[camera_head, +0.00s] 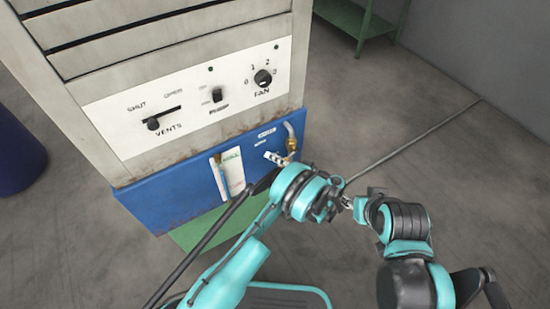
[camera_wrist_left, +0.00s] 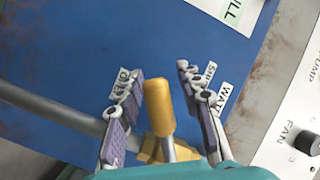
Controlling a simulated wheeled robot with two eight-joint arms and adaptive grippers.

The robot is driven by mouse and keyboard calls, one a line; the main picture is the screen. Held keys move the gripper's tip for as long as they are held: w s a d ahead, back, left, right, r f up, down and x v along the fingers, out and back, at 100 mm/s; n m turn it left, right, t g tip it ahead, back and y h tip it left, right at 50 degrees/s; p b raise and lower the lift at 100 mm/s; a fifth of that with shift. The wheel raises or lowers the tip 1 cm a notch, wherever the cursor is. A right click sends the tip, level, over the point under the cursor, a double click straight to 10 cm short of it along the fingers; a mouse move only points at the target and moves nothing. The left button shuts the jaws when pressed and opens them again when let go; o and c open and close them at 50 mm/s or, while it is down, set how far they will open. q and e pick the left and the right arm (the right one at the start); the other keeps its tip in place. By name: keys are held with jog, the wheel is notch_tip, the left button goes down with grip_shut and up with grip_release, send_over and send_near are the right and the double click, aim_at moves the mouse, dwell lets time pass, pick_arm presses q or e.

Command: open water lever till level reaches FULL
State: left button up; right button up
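The water lever has a yellow grip (camera_wrist_left: 158,104) on a brass valve, which shows at the right of the blue base in the head view (camera_head: 291,146). My left gripper (camera_wrist_left: 162,108) is open, with one finger on each side of the yellow grip and visible gaps between. It also shows in the head view (camera_head: 281,160), close to the valve. Labels beside the lever read WATER (camera_wrist_left: 225,97) and SHUT, with a partly covered one on the left. The level gauge (camera_head: 228,172) is a white plate on the blue base; its level is too small to read. My right gripper (camera_head: 349,203) is small and partly hidden.
Above the base, a white panel (camera_head: 190,100) carries the VENTS slider, a switch and the FAN knob (camera_head: 263,78). A grey pipe (camera_head: 415,142) runs along the floor to the right. A blue drum (camera_head: 15,155) stands at the left. A green bench (camera_head: 362,22) is at the back.

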pick_arm(q)
jog(key=shift+o, duration=0.6)
jog(key=r, duration=0.9)
jog(key=shift+w+a+r, duration=0.1)
jog(key=shift+w+r, duration=0.2)
jog(key=shift+r, duration=0.25)
jog(key=shift+c, duration=0.5)
jog(key=f, duration=0.1)
jog(key=f+h, duration=0.1)
jog(key=f, duration=0.1)
jog(key=shift+s+f+g, duration=0.3)
jog(key=shift+s+g, duration=0.05)
jog(key=shift+g, duration=0.05)
jog(key=s+d, duration=0.1)
jog(key=d, duration=0.1)
jog(key=s+d+f, duration=0.1)
jog(key=s+d, duration=0.1)
jog(key=d, duration=0.1)
jog(key=s+d, duration=0.2)
jog(key=shift+s+d+f, duration=0.15)
jog(key=shift+d+f, duration=0.15)
jog(key=shift+f, duration=0.1)
jog(key=shift+a, duration=0.1)
